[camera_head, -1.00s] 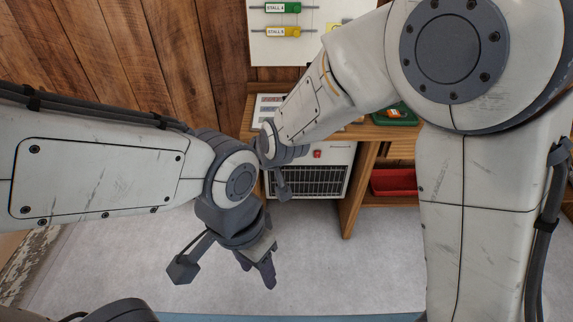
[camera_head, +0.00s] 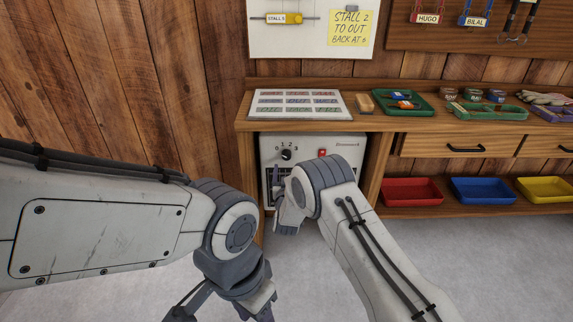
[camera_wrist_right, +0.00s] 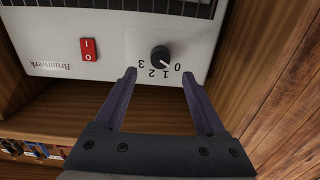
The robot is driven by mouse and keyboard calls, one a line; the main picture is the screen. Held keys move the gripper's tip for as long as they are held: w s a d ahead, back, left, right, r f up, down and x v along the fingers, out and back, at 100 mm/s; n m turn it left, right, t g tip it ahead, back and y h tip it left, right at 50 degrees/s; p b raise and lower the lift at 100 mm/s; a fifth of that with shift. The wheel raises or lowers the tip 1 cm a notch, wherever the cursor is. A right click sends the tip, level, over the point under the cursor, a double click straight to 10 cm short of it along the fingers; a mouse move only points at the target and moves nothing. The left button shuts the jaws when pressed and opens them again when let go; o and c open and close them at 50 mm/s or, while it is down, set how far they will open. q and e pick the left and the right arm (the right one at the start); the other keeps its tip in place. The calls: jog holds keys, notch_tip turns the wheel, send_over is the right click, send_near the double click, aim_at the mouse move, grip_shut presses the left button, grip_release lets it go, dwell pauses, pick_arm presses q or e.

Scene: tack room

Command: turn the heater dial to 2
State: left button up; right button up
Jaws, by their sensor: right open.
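The heater (camera_head: 342,148) is a white box with a dark grille under the wooden bench. Its dial (camera_head: 286,155) is a black round knob with 0, 1, 2 and 3 printed around it. The dial also shows upside down in the right wrist view (camera_wrist_right: 160,56); I cannot tell surely which number its pointer faces. My right gripper (camera_wrist_right: 159,75) is open and empty, its fingertips just short of the dial on either side. In the head view my right gripper (camera_head: 277,178) is partly hidden by its wrist. My left gripper (camera_head: 262,308) hangs low at the bottom edge, partly cut off.
A red rocker switch (camera_head: 322,153) sits beside the dial. The bench (camera_head: 248,112) overhangs the heater, and a wooden side panel (camera_head: 376,168) stands to its right. A red bin (camera_head: 411,192) is on the lower shelf. The grey floor in front is free.

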aim_at(287, 157)
jog(key=w+b, duration=0.1)
jog(key=w, duration=0.4)
jog(key=shift+w+f+b, duration=0.15)
jog(key=shift+w+b, duration=0.05)
jog(key=shift+b, duration=0.1)
jog(key=shift+w, duration=0.6)
jog(key=shift+c, duration=0.3)
grip_shut()
